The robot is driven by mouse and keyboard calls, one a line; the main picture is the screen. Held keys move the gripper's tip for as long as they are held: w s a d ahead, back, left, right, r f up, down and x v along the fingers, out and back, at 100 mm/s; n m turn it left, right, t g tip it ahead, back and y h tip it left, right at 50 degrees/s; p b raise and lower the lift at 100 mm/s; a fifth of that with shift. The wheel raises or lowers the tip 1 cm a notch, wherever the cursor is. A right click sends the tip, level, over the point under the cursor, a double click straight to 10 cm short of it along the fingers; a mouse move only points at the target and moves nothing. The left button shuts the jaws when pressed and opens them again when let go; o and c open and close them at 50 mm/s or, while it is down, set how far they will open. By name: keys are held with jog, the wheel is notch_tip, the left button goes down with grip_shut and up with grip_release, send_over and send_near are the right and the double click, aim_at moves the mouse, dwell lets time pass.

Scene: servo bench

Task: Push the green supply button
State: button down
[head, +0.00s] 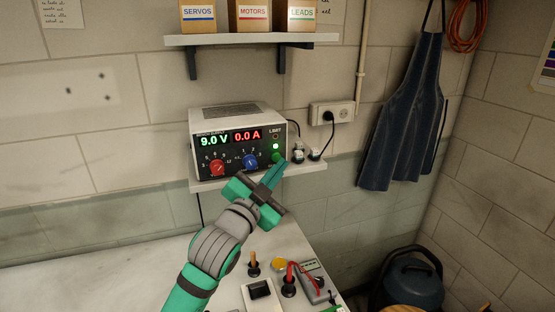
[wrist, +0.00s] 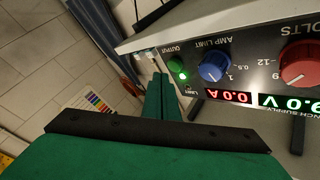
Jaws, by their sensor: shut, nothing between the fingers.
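The bench power supply (head: 238,145) stands on a small wall shelf, its display reading 9.0 V and 0.0 A. Its green button (head: 276,157) is at the right end of the front panel, below a small lit green lamp (head: 275,146). In the wrist view, turned over, the green button (wrist: 175,65) sits by the OUTPUT label. My gripper (head: 280,166) is shut and empty, its green fingers pointing up toward the button. In the wrist view the fingertips (wrist: 160,78) are just left of the button. I cannot tell whether they touch it.
A blue knob (head: 250,161) and a red knob (head: 216,168) are left of the button. A wall socket (head: 332,114) with a black plug and cable is on the right. Below, the bench (head: 125,275) carries a meter (head: 313,282) and several plugs.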

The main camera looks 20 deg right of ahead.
jog(key=shift+s, duration=2.45)
